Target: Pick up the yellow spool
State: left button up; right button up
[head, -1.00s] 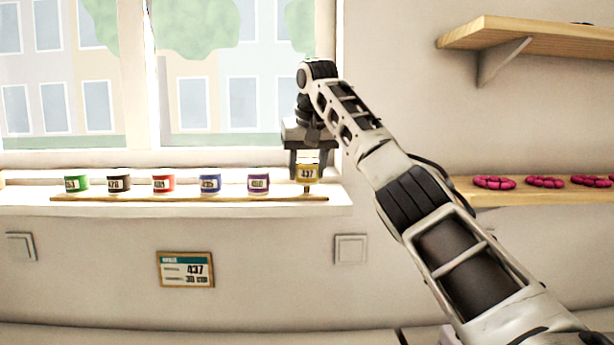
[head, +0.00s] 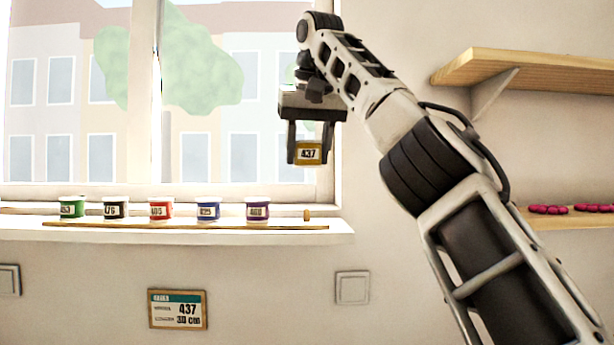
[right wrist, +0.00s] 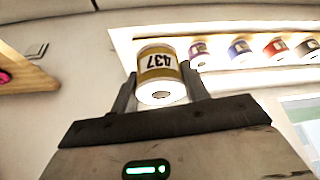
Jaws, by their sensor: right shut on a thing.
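The yellow spool (head: 308,153), with a white label reading 437, is between the fingers of my right gripper (head: 309,150). The gripper is shut on it and holds it in the air above the right end of the window sill, in front of the window. In the right wrist view the spool (right wrist: 158,75) sits upside down in the picture between the two fingers, with its white end and central hole showing. My left gripper is not in view.
Green (head: 72,207), black (head: 116,208), red (head: 161,208), blue (head: 207,208) and purple (head: 257,208) spools stand in a row on the sill (head: 150,237). A bare peg (head: 307,215) stands at the right end. Wooden shelves (head: 540,70) are at right.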

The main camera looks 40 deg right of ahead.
aim_at(306, 160)
jog(key=shift+s+a+r+b, duration=0.4)
jog(key=shift+s+a+r, duration=0.15)
jog(key=shift+s+a, duration=0.25)
jog(key=shift+s+a+r+b, duration=0.35)
jog(key=shift+s+a+r, duration=0.25)
jog(key=shift+s, duration=0.25)
